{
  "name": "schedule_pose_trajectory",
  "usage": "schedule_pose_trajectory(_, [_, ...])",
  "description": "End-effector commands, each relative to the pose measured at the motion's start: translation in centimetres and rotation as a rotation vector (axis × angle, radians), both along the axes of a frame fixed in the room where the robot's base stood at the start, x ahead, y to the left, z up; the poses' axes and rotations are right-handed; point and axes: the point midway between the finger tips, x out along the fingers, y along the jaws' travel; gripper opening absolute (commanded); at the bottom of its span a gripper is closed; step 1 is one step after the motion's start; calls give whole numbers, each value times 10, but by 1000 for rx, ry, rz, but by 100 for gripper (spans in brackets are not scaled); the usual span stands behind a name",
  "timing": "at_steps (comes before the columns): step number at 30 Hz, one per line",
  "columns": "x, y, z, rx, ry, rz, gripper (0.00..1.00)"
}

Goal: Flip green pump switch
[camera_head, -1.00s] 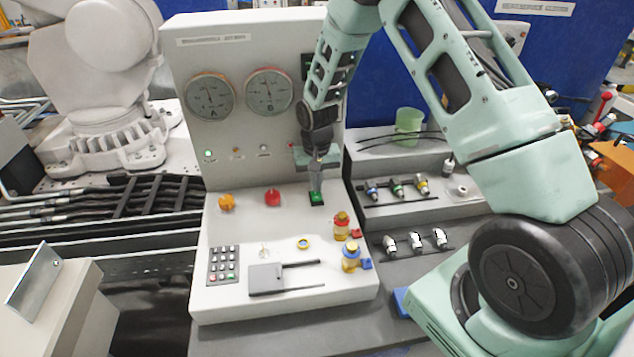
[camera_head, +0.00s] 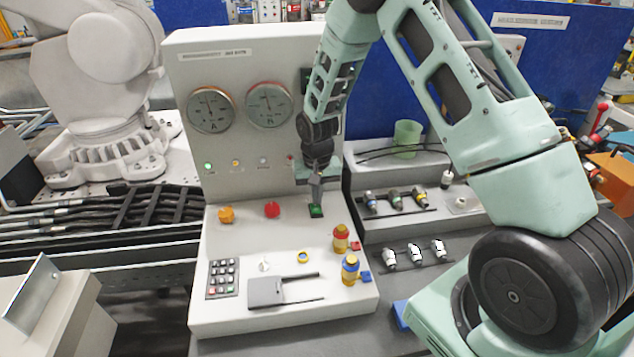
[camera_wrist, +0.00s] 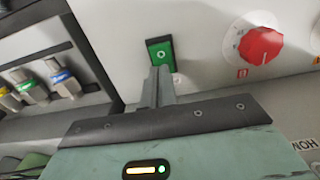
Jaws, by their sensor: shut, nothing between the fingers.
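The green pump switch (camera_head: 316,210) is a small green rocker in a dark frame on the white console's sloping top, right of the red knob. It also shows in the wrist view (camera_wrist: 160,53), with a pale ring mark on it. My gripper (camera_head: 317,198) is shut and empty and points down at the switch from above. In the wrist view my gripper's fingertips (camera_wrist: 160,72) overlap the near end of the switch. I cannot tell whether they touch it.
A red knob (camera_head: 272,209) and an orange knob (camera_head: 226,215) sit left of the switch. Red-topped (camera_head: 340,238) and blue-banded (camera_head: 350,269) fittings stand nearer the front. A keypad (camera_head: 222,278) is at front left. The upright gauge panel (camera_head: 240,140) rises close behind my gripper.

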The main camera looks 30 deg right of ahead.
Motion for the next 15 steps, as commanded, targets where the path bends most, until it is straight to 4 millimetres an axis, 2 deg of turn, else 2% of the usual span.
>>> schedule_pose_trajectory(5, [1, 0, 19, -1, -5, 0, 0])
schedule_pose_trajectory(15, [1, 0, 95, -1, -7, 0, 0])
